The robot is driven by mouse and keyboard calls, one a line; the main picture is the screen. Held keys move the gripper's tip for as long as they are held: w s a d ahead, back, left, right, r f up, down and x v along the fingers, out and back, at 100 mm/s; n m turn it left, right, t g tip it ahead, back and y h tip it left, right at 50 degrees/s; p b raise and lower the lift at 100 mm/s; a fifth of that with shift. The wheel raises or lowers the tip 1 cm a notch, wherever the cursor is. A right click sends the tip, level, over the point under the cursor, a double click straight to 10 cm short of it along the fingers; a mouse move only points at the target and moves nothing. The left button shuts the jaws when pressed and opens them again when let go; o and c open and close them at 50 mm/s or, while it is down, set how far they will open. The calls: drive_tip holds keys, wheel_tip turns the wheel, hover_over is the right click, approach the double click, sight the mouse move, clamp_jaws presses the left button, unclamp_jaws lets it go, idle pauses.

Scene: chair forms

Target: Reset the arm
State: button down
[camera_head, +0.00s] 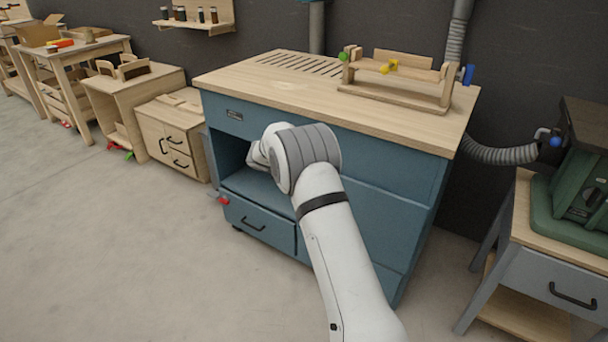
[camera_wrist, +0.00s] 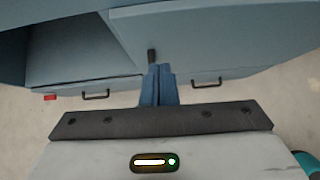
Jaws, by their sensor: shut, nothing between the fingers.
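My gripper (camera_wrist: 160,72) shows in the wrist view as two blue fingers side by side, shut and empty. It points at the front of the blue workbench (camera_wrist: 240,35), close to a short dark upright piece (camera_wrist: 152,56). I cannot tell whether the fingers touch anything. In the head view my white arm reaches up to the front of the blue workbench (camera_head: 390,205), beside its open compartment (camera_head: 235,158). There my gripper is hidden behind my arm's grey joint.
A wooden frame (camera_head: 400,95) stands on the benchtop. Wooden cabinets (camera_head: 170,140) stand at the left. A grey stand (camera_head: 550,270) with a green machine (camera_head: 580,195) is at the right. A red piece (camera_head: 223,200) is by the lower drawer.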

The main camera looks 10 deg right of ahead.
drive_tip(key=s+a+r+n+t+y+p, duration=0.25)
drive_tip(key=r+n, duration=0.35)
drive_tip(key=r, duration=0.4)
drive_tip(key=s+a+r+n+t+y+p, duration=0.1)
drive_tip(key=s+r+n+t+y+p, duration=0.15)
drive_tip(key=r+n, duration=0.55)
drive_tip(key=s+a+r+n+t+y+p, duration=0.1)
drive_tip(key=s+a+r+n+p, duration=0.2)
drive_tip(key=r, duration=0.9)
drive_tip(key=s+a+r+n+g+y+p, duration=0.15)
drive_tip(key=s+r+n+y+p, duration=0.35)
drive_tip(key=s+n, duration=0.8)
drive_tip(key=s+d+n+g+h+p, duration=0.2)
drive_tip(key=s+d+n+g, duration=0.2)
drive_tip(key=s, duration=1)
drive_tip(key=s+d+n+g+h+p, duration=0.2)
drive_tip(key=s+d+n+g+p, duration=0.1)
drive_tip(key=s+n, duration=0.8)
drive_tip(key=s+d+f+g, duration=0.1)
drive_tip(key=s, duration=0.3)
drive_tip(key=shift+d, duration=0.3)
